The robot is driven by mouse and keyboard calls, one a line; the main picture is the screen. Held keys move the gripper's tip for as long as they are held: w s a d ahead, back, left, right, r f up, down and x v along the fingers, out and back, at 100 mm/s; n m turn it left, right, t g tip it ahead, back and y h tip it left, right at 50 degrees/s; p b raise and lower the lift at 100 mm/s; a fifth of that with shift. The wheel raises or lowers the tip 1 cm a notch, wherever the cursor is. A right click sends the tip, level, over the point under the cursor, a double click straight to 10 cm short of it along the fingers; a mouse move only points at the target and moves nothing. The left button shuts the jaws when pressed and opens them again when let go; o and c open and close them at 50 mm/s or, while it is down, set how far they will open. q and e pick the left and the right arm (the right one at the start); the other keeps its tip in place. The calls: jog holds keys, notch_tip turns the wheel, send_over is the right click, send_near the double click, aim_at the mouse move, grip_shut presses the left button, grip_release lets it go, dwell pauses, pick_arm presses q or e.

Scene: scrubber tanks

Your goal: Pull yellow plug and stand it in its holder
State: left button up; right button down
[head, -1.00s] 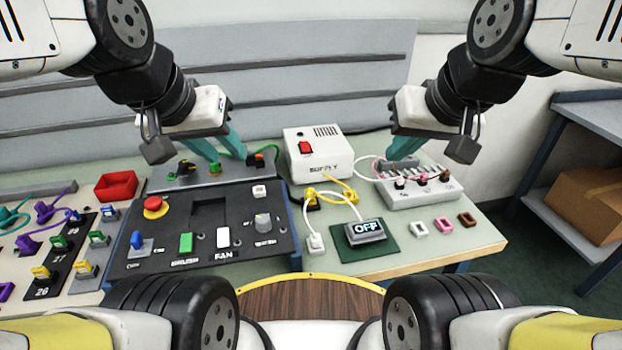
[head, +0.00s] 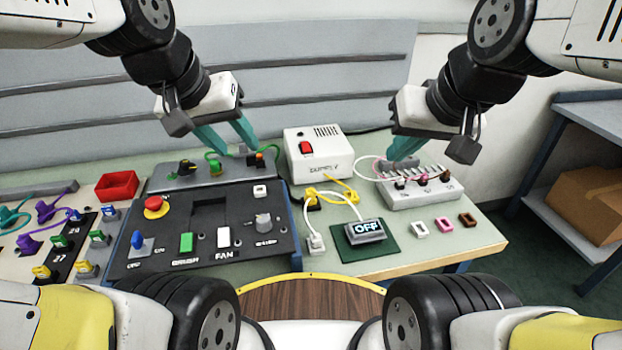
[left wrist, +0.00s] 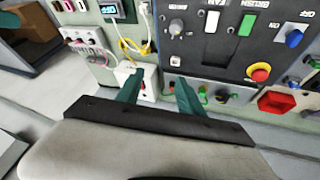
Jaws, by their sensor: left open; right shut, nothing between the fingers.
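A yellow plug (head: 311,198) with a yellow cord sits in a black base on the green bench, in front of the white supply box (head: 316,160). Yellow also shows in the left wrist view (left wrist: 124,45), partly tangled with white cord. My left gripper (head: 240,151) is open and empty above the grey strip (head: 225,178), left of the supply box and behind the yellow plug. My right gripper (head: 396,159) is shut and empty near the grey socket block (head: 422,196). I cannot tell which part is the yellow plug's holder.
The black control panel (head: 185,255) with a red knob (head: 156,206) stands in front. An OFF display (head: 367,230) on a dark green mat is right of it. A red bin (head: 116,185) and board with coloured plugs are at left. White and yellow cords loop beside the supply box.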

pick_arm(q)
jog(key=w+d+f+n+g, duration=0.2)
jog(key=w+d+f+g, duration=0.35)
jog(key=w, duration=0.55)
jog(key=y, duration=0.3)
send_over(310, 191)
jog(key=shift+n, duration=0.3)
notch_tip(310, 191, down, 12)
jog(key=shift+r, duration=0.1)
jog(key=shift+w+d+f, duration=0.1)
jog(key=shift+w+f, duration=0.05)
jog(key=shift+f, duration=0.15)
jog(key=shift+f, duration=0.1)
jog(key=shift+f, duration=4.4)
grip_shut()
